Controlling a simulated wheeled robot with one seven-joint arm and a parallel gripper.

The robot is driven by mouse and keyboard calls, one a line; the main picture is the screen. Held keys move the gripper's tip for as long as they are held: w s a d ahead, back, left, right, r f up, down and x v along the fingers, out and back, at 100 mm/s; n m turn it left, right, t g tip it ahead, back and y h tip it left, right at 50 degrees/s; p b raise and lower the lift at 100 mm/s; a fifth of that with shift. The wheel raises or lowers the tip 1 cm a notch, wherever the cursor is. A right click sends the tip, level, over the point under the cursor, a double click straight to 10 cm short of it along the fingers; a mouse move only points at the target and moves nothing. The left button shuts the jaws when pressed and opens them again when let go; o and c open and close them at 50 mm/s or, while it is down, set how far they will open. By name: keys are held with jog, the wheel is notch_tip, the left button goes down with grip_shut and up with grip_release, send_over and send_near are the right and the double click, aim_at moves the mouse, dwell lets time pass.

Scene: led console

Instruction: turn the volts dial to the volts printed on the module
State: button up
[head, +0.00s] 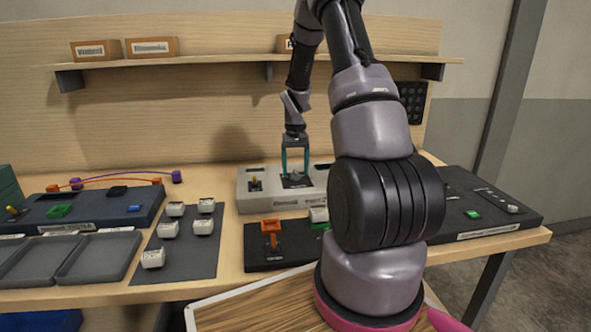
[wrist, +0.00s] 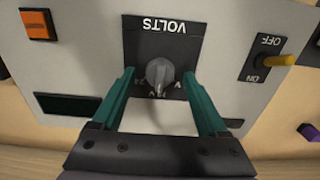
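The volts dial (wrist: 158,75) is a grey round knob on a black plate lettered VOLTS, which appears upside down in the wrist view. The plate sits on a light grey console (head: 255,203), seen in the head view at the back of the bench. My gripper (wrist: 159,76) is open, with one teal finger on each side of the dial and gaps between. It also shows in the head view (head: 296,176), over the console. Scale marks by the knob are too small to read. White modules (head: 203,227) lie on a dark mat; their print is not legible.
The console has a yellow ON/OFF switch (wrist: 280,60), an orange button (wrist: 38,25) and a dark display (wrist: 68,104). A black box with an orange part (head: 271,227) and a white module (head: 318,214) stands in front. Grey trays (head: 99,256) lie left.

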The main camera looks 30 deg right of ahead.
notch_tip(320, 180, up, 11)
dwell(0.6)
jog(key=shift+f, duration=0.1)
notch_tip(320, 180, up, 9)
jog(key=t, duration=0.2)
send_over(295, 172)
jog(key=s+a, duration=0.4)
jog(key=s+a+r+t, duration=0.2)
jog(key=s+a+r, duration=0.3)
jog(key=s+r, duration=0.25)
jog(key=s+a+r+t+y, duration=0.1)
jog(key=s+a+r, duration=0.1)
jog(key=s, duration=0.5)
jog(key=s+a+r+m+t+y, duration=0.1)
jog(key=s+a+r+t, duration=0.1)
jog(key=s, duration=0.6)
jog(key=shift+s+a+r, duration=0.15)
jog(key=shift+a+r, duration=0.4)
jog(key=shift+a, duration=0.5)
